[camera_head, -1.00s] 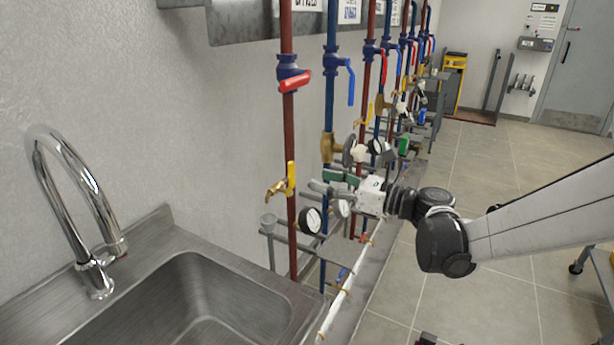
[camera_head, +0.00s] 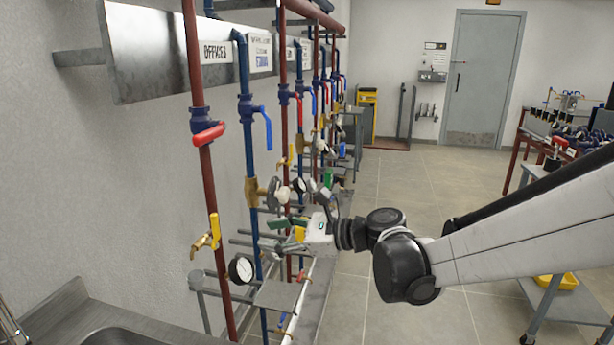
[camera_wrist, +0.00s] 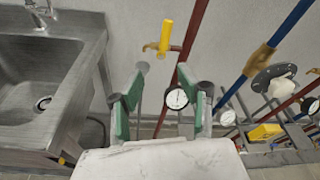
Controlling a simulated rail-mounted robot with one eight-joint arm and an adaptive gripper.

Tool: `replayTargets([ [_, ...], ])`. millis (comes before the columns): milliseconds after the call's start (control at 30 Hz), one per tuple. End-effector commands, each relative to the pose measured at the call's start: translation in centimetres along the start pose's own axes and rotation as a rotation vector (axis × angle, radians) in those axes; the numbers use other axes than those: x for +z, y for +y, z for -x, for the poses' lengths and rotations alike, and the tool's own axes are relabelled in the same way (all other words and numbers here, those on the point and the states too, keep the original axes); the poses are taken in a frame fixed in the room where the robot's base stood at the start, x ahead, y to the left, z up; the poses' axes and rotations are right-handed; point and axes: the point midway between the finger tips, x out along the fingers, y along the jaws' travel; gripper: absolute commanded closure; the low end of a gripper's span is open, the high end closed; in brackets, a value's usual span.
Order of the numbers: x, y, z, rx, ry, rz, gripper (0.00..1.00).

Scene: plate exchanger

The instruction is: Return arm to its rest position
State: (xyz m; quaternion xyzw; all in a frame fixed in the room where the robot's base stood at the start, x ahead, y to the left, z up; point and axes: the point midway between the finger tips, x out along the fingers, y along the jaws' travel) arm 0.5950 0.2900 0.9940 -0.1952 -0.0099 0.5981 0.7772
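My gripper (camera_head: 283,235) is at the end of my arm, which reaches in from the right of the head view toward the pipe rack. In the wrist view my gripper (camera_wrist: 172,80) has its two green-padded fingers spread wide, with nothing held between them. A round white gauge (camera_wrist: 176,99) shows in the gap between the fingers, beyond them; its exact distance is unclear. A yellow-handled tap (camera_wrist: 166,38) on a red pipe (camera_wrist: 190,40) shows above that gap. In the head view the yellow tap (camera_head: 210,235) and gauge (camera_head: 241,269) lie left of my gripper.
Red and blue vertical pipes with valves, such as the blue pipe (camera_head: 247,150), line the left wall. A steel sink (camera_head: 85,315) is at lower left. Open tiled floor (camera_head: 400,185) lies right of the rack. A cart (camera_head: 545,300) stands at right.

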Motion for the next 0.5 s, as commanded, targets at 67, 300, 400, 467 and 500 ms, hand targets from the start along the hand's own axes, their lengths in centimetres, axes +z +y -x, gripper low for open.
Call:
replayTargets([
  [67, 0.5, 0.8, 1.9, 0.000, 0.080, 0.115, 0.64],
  [300, 0.3, 3.3, 7.4, 0.044, 0.324, 0.473, 0.64],
  [400, 0.1, 4.5, 9.9, 0.083, 0.423, 0.618, 0.64],
  [467, -0.1, 5.2, 11.5, 0.112, 0.481, 0.706, 0.64],
  [500, -0.2, 5.7, 12.6, 0.133, 0.520, 0.764, 0.64],
])
